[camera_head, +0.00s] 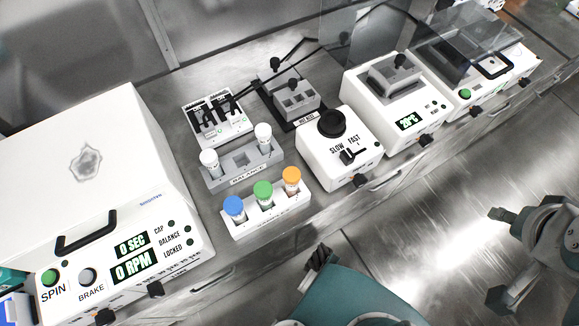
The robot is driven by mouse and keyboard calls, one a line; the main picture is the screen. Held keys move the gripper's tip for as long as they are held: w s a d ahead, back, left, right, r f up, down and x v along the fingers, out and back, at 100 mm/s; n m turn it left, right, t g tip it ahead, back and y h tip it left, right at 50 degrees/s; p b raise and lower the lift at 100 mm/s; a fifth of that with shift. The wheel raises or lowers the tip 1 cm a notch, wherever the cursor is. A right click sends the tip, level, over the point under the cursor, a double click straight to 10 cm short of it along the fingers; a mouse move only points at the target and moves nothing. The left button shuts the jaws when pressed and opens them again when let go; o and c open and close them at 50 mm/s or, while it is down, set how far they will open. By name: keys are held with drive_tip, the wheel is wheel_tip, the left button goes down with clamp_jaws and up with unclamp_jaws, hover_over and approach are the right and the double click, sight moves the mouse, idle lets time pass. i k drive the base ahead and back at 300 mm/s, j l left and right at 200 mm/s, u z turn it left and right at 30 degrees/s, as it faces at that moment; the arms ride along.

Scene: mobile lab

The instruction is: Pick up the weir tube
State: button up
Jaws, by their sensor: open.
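Three capped tubes stand upright in a white front rack: a blue-capped tube (234,207), a green-capped tube (263,194) and an orange-capped tube (291,180). Two white-capped tubes, one at left (210,161) and one at right (264,136), stand in the grey rack marked BALANCE (243,159) behind. No readable mark tells which one is the weir tube. My gripper (498,257) is at the right edge, over the floor side of the bench. Its fingers are apart with nothing between them, well away from all the tubes.
A large white centrifuge (95,180) fills the left. A white SLOW/FAST mixer (339,150), a white heater block (395,100) and a clear-lidded device (470,70) stand along the bench to the right. A small switch box (214,116) is behind the racks.

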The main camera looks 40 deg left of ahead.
sight(291, 175)
drive_tip(key=k+l+u, duration=0.1)
drive_tip(key=u, duration=0.75)
drive_tip(key=i+u, duration=0.15)
drive_tip(key=u, duration=1)
